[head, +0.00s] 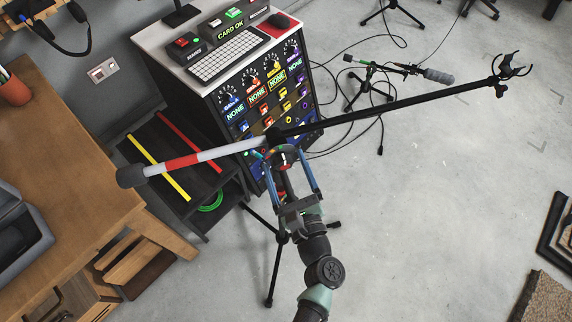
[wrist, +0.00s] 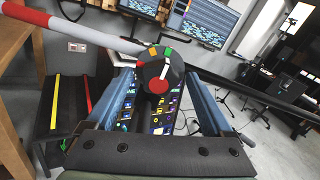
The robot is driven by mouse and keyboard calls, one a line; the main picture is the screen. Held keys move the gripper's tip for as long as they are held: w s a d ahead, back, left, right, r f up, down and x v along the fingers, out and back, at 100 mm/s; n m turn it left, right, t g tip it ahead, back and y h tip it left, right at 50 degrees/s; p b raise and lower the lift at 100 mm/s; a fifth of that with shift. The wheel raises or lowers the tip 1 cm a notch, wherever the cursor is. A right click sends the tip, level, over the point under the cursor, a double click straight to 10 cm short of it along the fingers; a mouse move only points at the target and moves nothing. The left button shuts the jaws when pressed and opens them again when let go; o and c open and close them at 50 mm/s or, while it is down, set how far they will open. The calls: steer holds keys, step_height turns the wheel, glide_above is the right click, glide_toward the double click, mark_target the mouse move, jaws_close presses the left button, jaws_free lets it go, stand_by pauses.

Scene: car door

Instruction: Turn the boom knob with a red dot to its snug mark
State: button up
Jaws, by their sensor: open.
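The boom knob (wrist: 150,71) is a round dark disc, seen nearly face-on in the wrist view, with a large red dot at its lower edge. A white pointer bar lies above the dot. Yellow, green and orange marks sit around its upper rim; which is the snug mark I cannot tell. In the head view the boom (head: 390,105) crosses the stand at the knob, with a red-and-white section at left. My gripper (head: 291,160) is open, its blue fingers on either side of the knob. In the wrist view my gripper (wrist: 159,80) shows no clear contact with it.
A console (head: 170,55) with a keyboard and coloured panels stands behind the boom. A wooden bench (head: 75,140) is at left. The stand's tripod leg (head: 271,270) reaches the floor. Cables and a small microphone stand (head: 368,72) lie beyond; the right floor is mostly clear.

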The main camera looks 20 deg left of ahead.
jaws_close()
stand_by(0.4)
